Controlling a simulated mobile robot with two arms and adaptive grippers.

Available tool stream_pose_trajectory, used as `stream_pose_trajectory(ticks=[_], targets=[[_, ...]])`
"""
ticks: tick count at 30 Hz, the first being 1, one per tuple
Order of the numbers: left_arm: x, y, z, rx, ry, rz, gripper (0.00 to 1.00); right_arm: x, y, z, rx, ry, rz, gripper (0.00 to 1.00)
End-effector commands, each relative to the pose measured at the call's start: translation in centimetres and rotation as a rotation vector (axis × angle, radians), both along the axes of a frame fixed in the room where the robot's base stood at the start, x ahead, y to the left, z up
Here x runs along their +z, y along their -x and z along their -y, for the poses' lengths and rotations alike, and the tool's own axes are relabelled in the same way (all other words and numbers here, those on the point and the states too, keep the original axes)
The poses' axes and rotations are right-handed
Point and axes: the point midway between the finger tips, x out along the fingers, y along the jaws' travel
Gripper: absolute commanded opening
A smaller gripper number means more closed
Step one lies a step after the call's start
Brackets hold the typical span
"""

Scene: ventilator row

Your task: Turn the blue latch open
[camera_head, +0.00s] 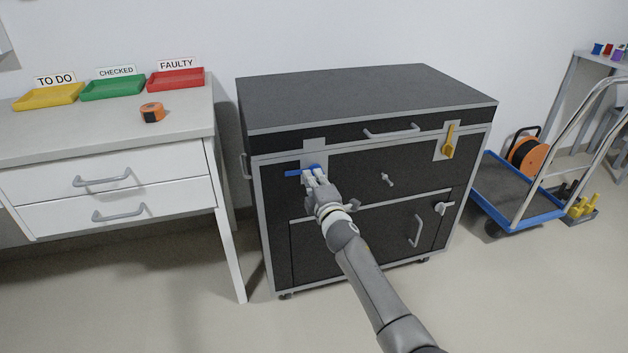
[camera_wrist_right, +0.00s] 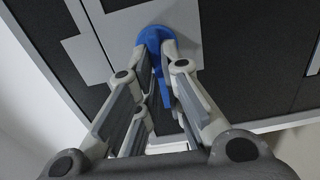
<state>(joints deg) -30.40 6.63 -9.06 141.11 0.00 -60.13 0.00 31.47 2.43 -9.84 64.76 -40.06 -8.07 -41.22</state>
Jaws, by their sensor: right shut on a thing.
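The blue latch (camera_head: 293,173) sits on a grey plate at the upper left of the black case's front. In the head view its handle points left, roughly level, and my gripper hides its right part. My right gripper (camera_head: 313,173) is at the latch, shut on it. In the right wrist view the blue latch (camera_wrist_right: 155,38) shows its round hub, with its arm running between the fingers of my right gripper (camera_wrist_right: 160,85). My left gripper is not in view.
The black case (camera_head: 365,90) also bears a yellow latch (camera_head: 449,142), a lid handle (camera_head: 392,132) and a door handle (camera_head: 415,231). A white desk (camera_head: 180,125) with trays stands left. A blue-edged trolley (camera_head: 520,205) stands right. The floor in front is clear.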

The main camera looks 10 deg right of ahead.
Motion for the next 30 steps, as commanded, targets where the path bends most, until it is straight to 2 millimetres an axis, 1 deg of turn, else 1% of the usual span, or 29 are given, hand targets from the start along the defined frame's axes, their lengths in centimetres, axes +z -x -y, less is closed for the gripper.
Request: stream_pose_trajectory(ticks=[6, 19, 20, 24, 30], targets=[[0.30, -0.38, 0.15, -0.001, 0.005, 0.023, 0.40, -0.25, 0.04, -0.05, 0.000, 0.043, -0.002, 0.00], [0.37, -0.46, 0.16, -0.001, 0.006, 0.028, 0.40, -0.26, 0.04, -0.04, 0.000, 0.050, -0.001, 0.00], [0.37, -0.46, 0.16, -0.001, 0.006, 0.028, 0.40, -0.26, 0.04, -0.04, 0.000, 0.050, -0.001, 0.12], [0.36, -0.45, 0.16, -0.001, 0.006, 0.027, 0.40, -0.21, 0.03, -0.03, 0.000, 0.049, 0.000, 0.30], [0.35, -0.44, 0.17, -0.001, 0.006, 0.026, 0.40, -0.13, 0.01, -0.01, 0.000, 0.048, 0.001, 0.30]])
